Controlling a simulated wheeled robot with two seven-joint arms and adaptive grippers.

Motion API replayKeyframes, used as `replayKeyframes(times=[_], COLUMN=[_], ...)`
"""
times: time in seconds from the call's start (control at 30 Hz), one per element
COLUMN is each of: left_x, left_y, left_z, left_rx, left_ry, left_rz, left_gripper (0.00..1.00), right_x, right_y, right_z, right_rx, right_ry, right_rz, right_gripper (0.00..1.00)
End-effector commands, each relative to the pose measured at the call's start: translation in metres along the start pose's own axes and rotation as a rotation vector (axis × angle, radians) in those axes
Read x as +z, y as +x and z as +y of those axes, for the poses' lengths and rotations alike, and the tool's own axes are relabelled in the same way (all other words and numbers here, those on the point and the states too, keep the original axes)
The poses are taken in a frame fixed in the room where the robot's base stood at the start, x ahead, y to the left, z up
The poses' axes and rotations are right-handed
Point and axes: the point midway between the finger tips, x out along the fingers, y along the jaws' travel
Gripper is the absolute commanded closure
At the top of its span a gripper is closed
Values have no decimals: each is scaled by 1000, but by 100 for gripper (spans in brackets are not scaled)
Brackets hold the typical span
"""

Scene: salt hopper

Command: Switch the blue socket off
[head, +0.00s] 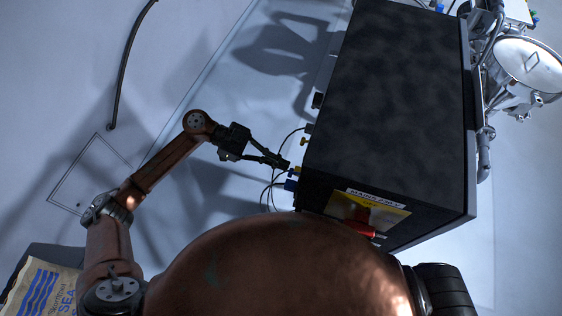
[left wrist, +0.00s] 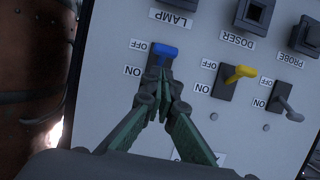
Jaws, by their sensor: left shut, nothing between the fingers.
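The blue switch lever (left wrist: 164,50) is on the grey panel (left wrist: 120,100), below the LAMP socket in the left wrist view. Its handle lies level with the OFF label (left wrist: 139,44), away from the ON label (left wrist: 132,70), so it appears tilted to the OFF side. My left gripper (left wrist: 164,84) is shut and empty. Its fingertips are at the ON-side end of the blue switch and hide part of its base; I cannot tell whether they touch. In the head view my left gripper (head: 284,163) is beside the left face of the dark cabinet (head: 390,100). My right gripper is not in view.
A yellow lever (left wrist: 240,72) and a grey lever (left wrist: 290,110) are to the right on the panel. LAMP, DOSER (left wrist: 253,14) and PROBE sockets line the top. Thin cables hang near the gripper. A red handle (head: 362,228) is on the cabinet's near side.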

Motion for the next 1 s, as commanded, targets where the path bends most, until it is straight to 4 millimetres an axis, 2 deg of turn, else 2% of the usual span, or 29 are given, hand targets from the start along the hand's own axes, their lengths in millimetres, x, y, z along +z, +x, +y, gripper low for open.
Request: replayKeyframes(times=[0.27, 0.4, 0.7, 0.83, 1.0], left_x=[-32, -27, -32, -34, -36], left_y=[-23, -50, -105, -116, -122], left_z=[1, 0, 0, 1, 1], left_rx=[2, -2, -3, 0, 0], left_ry=[1, 2, 1, 0, 1], left_rz=[-1, -5, -2, -1, 0], left_gripper=[100, 100, 100, 100, 100], right_x=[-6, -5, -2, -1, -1], right_y=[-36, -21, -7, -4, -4], right_z=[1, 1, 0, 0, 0], right_rx=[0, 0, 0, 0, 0], right_ry=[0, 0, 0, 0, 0], right_rz=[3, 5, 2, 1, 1], right_gripper=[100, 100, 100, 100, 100])
